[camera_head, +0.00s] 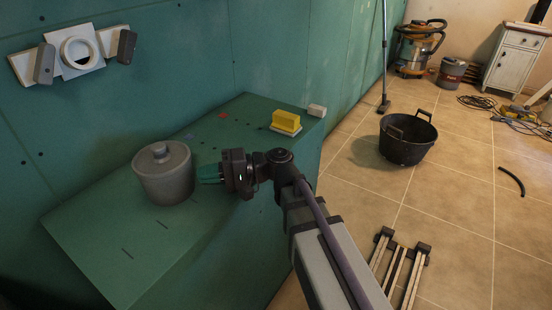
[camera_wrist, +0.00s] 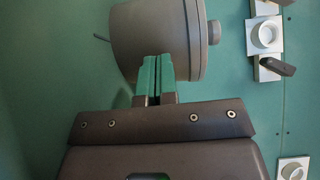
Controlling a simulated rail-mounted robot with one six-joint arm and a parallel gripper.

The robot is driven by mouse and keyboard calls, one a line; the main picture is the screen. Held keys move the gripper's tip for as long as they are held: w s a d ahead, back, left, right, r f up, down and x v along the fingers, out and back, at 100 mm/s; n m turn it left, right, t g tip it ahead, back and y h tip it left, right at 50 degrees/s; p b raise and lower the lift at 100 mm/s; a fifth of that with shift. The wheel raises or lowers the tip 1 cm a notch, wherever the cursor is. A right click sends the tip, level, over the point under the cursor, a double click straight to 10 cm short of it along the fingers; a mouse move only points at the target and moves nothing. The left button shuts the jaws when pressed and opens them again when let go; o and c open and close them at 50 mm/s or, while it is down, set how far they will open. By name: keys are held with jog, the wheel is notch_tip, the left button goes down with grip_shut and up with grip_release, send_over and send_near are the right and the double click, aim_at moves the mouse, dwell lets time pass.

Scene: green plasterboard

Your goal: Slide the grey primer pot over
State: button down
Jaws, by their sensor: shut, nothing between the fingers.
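The grey primer pot (camera_head: 163,175) stands upright, lid on, on the green plasterboard ledge (camera_head: 110,225), left of my gripper. My gripper (camera_head: 205,174) is low over the ledge with its green fingers pointing at the pot's right side. In the wrist view the pot (camera_wrist: 165,40) lies just beyond the fingertips (camera_wrist: 155,65). The fingers are shut together with nothing between them. They look close against the pot's side; I cannot tell for sure whether they touch it.
A yellow sponge-like block (camera_head: 286,121) on a pale base and a small white block (camera_head: 317,110) sit at the ledge's far end. A red patch (camera_head: 222,115) and a blue patch (camera_head: 189,137) lie behind the gripper. A white wall fitting (camera_head: 80,52) is above. A black tub (camera_head: 407,138) stands on the floor.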

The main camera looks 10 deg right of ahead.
jog(key=w+d, duration=0.2)
jog(key=shift+w+d, duration=0.15)
jog(key=shift+d, duration=0.15)
jog(key=s+d, duration=0.1)
jog(key=d, duration=1.8)
jog(key=shift+s+d, duration=0.15)
jog(key=shift+d, duration=0.1)
